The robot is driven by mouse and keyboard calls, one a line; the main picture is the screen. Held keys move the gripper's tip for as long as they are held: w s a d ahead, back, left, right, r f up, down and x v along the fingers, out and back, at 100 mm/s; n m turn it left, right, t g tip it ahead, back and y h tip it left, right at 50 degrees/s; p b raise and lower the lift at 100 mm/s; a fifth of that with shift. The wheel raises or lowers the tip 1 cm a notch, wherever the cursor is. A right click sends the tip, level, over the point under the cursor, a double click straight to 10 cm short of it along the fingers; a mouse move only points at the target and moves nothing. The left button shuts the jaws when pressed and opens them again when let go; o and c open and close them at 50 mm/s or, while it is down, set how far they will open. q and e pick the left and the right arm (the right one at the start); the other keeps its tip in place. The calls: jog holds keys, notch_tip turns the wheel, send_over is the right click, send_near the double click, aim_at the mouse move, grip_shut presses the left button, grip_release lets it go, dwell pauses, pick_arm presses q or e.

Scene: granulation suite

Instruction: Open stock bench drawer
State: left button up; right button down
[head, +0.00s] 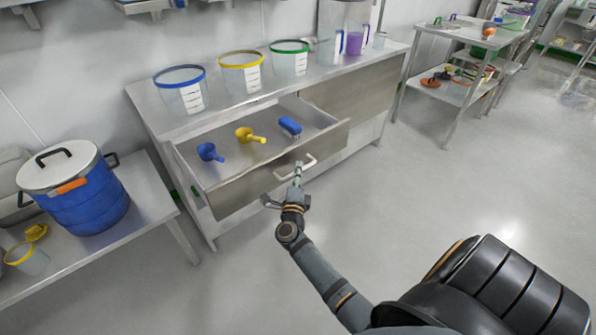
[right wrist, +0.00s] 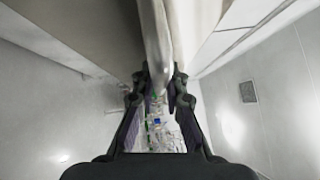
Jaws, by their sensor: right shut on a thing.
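The stock bench (head: 170,118) stands against the wall with its left drawer (head: 240,190) pulled out. In the open drawer lie a blue scoop (head: 208,152), a yellow scoop (head: 249,135) and a blue brush-like item (head: 290,127). The drawer's pale bar handle (head: 308,163) is on its front. My right gripper (head: 297,178) is at the handle and shut on it. In the right wrist view the handle (right wrist: 156,45) runs between the two fingers (right wrist: 160,85). My left gripper is not in view.
On the bench top stand clear tubs with blue (head: 180,77), yellow (head: 240,60) and green (head: 290,47) rims, and tall clear containers. A low table at left holds a blue lidded drum (head: 90,205). The floor (head: 440,190) in front and right is clear.

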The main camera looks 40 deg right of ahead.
jog(key=c, duration=1.4)
grip_release()
jog(key=shift+o, duration=0.2)
jog(key=v, duration=0.7)
jog(key=shift+s+a, duration=0.2)
jog(key=shift+a, duration=0.05)
jog(key=shift+f, duration=0.1)
